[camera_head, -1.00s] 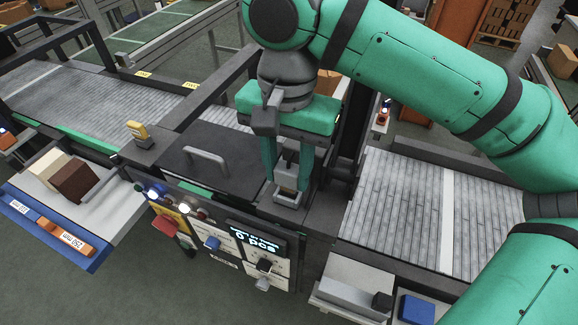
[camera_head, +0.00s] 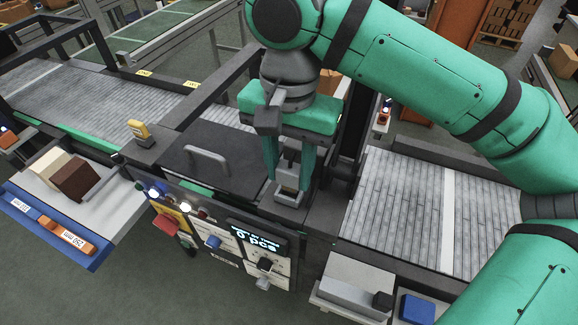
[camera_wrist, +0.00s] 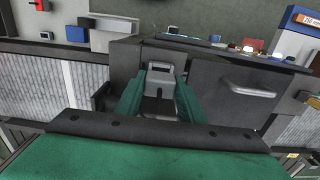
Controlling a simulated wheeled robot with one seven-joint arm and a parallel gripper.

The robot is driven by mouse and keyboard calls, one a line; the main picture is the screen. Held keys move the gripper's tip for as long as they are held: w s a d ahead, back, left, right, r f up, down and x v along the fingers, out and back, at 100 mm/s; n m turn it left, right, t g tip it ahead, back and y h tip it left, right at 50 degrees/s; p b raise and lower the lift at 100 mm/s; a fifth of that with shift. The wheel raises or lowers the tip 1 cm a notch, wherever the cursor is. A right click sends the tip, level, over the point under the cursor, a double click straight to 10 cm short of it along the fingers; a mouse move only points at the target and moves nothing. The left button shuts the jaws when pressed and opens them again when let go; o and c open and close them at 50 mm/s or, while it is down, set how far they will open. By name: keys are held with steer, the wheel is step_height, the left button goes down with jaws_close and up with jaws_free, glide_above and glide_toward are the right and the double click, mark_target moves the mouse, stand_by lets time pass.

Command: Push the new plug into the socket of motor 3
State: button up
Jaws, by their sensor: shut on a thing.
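My gripper (camera_head: 288,172) points down over the dark machine housing, right of its handled lid. Its green fingers are shut on a grey plug (camera_head: 289,178), which stands upright between them. In the wrist view the plug (camera_wrist: 160,76) sits between the fingertips, near a dark raised block on the housing. The plug's lower end is at or very close to the housing top; I cannot tell how deep it sits. The socket of motor 3 is hidden under the plug and fingers, and no motor number is readable.
A lid with a grey handle (camera_head: 206,158) lies left of my gripper. The control panel (camera_head: 240,245) with a display and buttons is in front. Roller conveyors (camera_head: 405,205) run on both sides.

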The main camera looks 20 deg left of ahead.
steer(key=shift+f, duration=1.5)
steer(key=o, duration=1.1)
steer(key=shift+o, duration=0.7)
steer(key=shift+o, duration=1.4)
steer(key=shift+r, duration=3)
